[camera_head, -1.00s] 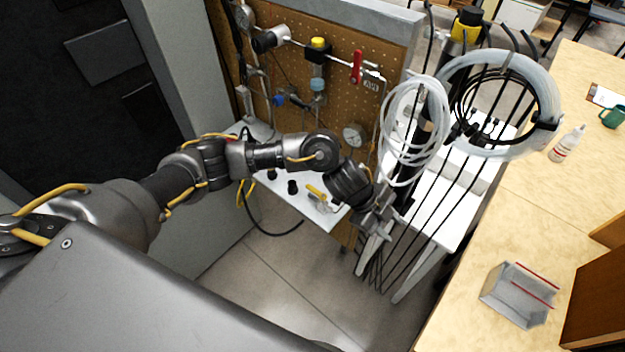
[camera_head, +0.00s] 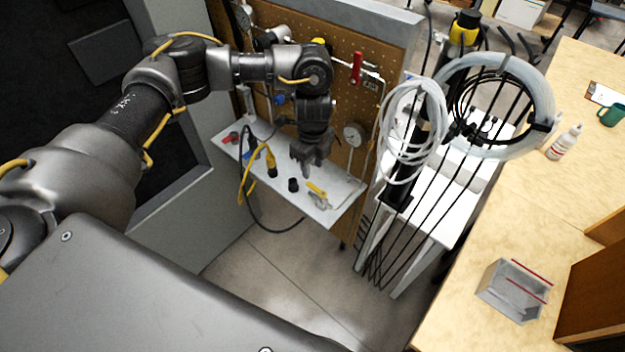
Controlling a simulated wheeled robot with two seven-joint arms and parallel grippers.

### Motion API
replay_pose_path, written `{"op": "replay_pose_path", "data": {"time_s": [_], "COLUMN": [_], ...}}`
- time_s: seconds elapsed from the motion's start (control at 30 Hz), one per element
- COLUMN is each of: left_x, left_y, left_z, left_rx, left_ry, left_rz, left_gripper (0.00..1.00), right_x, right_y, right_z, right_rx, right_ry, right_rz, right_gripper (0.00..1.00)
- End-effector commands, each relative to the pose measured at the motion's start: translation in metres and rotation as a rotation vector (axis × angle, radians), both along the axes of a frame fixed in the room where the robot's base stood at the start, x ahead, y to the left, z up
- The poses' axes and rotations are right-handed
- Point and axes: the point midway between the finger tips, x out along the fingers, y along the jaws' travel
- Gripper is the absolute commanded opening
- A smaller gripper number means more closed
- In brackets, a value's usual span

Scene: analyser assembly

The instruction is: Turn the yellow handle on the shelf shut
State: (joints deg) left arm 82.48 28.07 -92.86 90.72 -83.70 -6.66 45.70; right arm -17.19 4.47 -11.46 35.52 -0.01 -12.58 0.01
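The yellow handle (camera_head: 316,189) is on a small metal valve (camera_head: 320,201) that lies at the right part of the white shelf (camera_head: 340,207). My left gripper (camera_head: 309,164) points down above the shelf, a little behind and above the yellow handle, and apart from it. Its fingers look dark and small, and I cannot tell how far apart they are. Nothing shows held in it. My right gripper is not in view.
A black cap (camera_head: 293,185) and a yellow-and-black cable (camera_head: 252,165) lie on the shelf left of the handle. A pegboard (camera_head: 340,100) with a gauge (camera_head: 352,135) and a red valve handle (camera_head: 356,66) stands behind. Coiled tubing (camera_head: 414,130) hangs to the right.

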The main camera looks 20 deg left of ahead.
Motion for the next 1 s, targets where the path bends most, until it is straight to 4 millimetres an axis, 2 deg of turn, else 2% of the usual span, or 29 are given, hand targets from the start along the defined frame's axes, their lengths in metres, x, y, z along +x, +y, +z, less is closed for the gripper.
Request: {"op": "replay_pose_path", "data": {"time_s": [0.03, 0.2, 0.4, 0.8, 1.0], "left_x": [-0.001, -0.001, 0.000, 0.000, 0.000], "left_y": [0.000, 0.000, -0.001, -0.001, -0.001], "left_z": [-0.012, -0.043, -0.067, -0.074, -0.074], "left_rx": [-0.002, -0.002, -0.003, -0.002, -0.002], "left_ry": [0.005, 0.004, 0.001, -0.001, -0.001], "left_rz": [0.003, 0.003, 0.002, 0.000, -0.001], "left_gripper": [0.36, 0.36, 0.36, 0.36, 0.12], "right_x": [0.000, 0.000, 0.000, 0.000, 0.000], "right_y": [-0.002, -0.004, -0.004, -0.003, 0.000], "right_z": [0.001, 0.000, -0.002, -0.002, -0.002], "right_rx": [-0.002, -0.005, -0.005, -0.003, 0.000], "right_ry": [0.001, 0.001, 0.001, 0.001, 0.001], "right_rz": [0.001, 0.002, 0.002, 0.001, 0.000], "right_gripper": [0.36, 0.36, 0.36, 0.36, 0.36]}}
